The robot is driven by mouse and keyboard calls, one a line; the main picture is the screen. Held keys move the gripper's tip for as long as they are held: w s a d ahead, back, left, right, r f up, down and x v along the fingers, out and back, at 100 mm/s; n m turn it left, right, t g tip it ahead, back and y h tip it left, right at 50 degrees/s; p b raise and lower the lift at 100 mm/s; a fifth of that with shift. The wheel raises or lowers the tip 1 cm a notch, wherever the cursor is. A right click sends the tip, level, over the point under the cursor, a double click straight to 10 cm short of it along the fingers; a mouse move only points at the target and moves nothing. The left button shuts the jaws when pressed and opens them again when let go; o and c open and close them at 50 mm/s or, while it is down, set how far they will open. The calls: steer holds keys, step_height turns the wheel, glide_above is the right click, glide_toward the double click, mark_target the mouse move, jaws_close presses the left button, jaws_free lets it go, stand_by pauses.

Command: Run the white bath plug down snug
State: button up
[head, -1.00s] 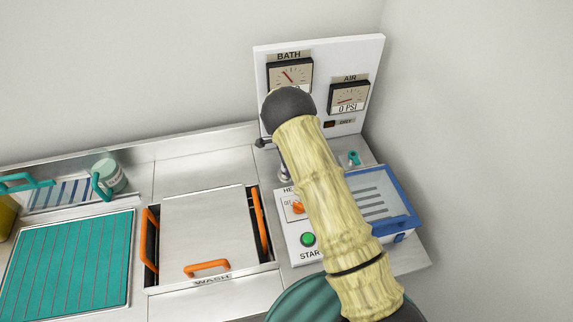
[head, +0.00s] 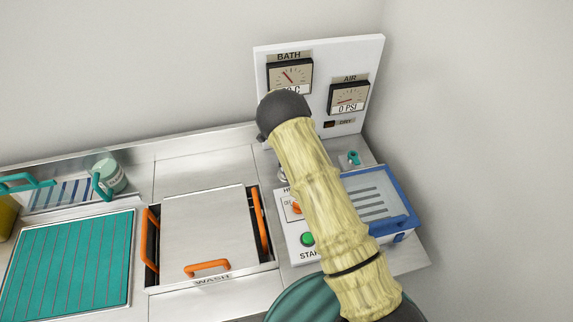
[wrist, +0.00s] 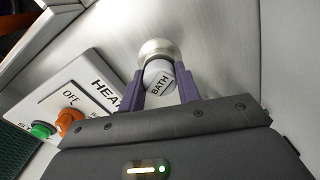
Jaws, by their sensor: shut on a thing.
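The white bath plug (wrist: 158,84), lettered BATH on its top, sits at a round metal fitting (wrist: 158,50) in the wrist view. My gripper (wrist: 160,73) has its two purple fingers on either side of the plug and is shut on it. The plug's lower part and its thread are hidden, so I cannot tell how deep it sits. In the head view my arm covers the plug and the gripper.
The HEAT panel has an orange knob (wrist: 70,121) and a green button (wrist: 42,130) beside the gripper. A gauge board (head: 347,60) stands behind my arm. A blue-rimmed box (head: 400,200) is to the right, and the lidded wash bath (head: 208,225) to the left.

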steer(key=o, duration=0.8)
steer(key=shift+n, duration=0.9)
steer(key=shift+n+b, duration=0.35)
steer(key=shift+n, duration=0.55)
steer(key=shift+n, duration=0.8)
